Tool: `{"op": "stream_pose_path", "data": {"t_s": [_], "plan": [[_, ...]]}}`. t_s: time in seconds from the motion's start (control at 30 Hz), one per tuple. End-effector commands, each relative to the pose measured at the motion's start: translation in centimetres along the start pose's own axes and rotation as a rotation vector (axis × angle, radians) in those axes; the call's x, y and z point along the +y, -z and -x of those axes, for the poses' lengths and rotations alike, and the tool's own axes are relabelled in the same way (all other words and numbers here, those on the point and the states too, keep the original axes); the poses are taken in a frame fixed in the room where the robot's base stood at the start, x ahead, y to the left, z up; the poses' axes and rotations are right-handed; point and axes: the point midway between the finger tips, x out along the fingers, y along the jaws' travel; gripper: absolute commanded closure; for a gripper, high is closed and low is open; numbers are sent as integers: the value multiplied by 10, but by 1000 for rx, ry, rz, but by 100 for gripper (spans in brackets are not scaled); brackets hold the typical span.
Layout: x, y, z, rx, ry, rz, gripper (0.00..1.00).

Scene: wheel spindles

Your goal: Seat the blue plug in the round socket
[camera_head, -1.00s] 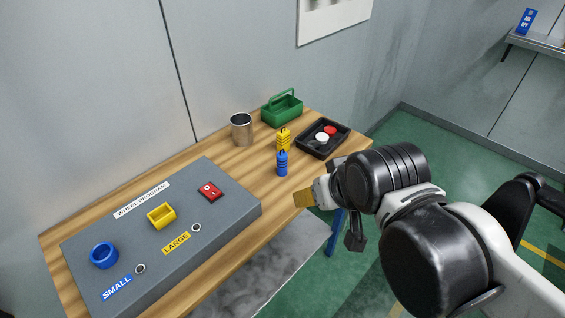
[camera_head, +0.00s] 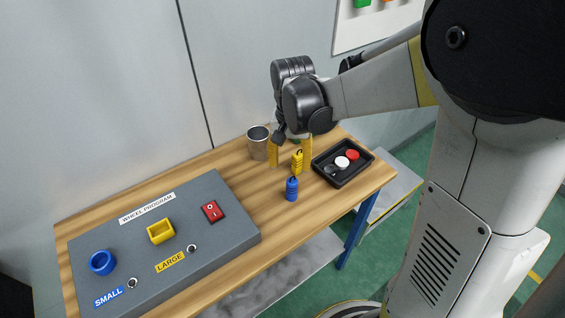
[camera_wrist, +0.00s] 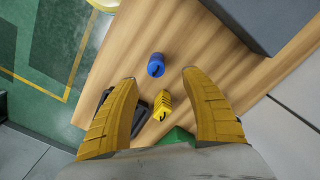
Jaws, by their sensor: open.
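The blue plug (camera_head: 291,189) stands upright on the wooden table, right of the grey panel. It also shows in the wrist view (camera_wrist: 156,65), ahead of and between my fingertips. The round socket is the blue ring (camera_head: 102,262) on the panel's left end, by the SMALL label, and it looks empty. My gripper (camera_head: 289,160) is open and empty, pointing down above the table behind the blue plug. Its two yellow fingers (camera_wrist: 157,75) are spread wide in the wrist view. The yellow plug (camera_head: 297,163) stands close behind the blue plug, near my right finger in the head view.
The grey panel (camera_head: 225,238) also bears a yellow square socket (camera_head: 160,231) and a red switch (camera_head: 212,211). A metal cup (camera_head: 258,143) stands at the back. A black tray (camera_head: 345,182) with several discs lies right of the plugs. A green caddy (camera_wrist: 179,136) is partly hidden.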

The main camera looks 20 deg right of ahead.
Motion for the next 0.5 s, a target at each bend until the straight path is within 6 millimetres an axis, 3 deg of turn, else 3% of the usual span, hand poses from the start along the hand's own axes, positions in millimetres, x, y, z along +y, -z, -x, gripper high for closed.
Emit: {"op": "stream_pose_path", "data": {"t_s": [0.2,0.5], "plan": [[0,0,-39,1,1,0,45],[4,2,-63,2,1,0,45]]}}
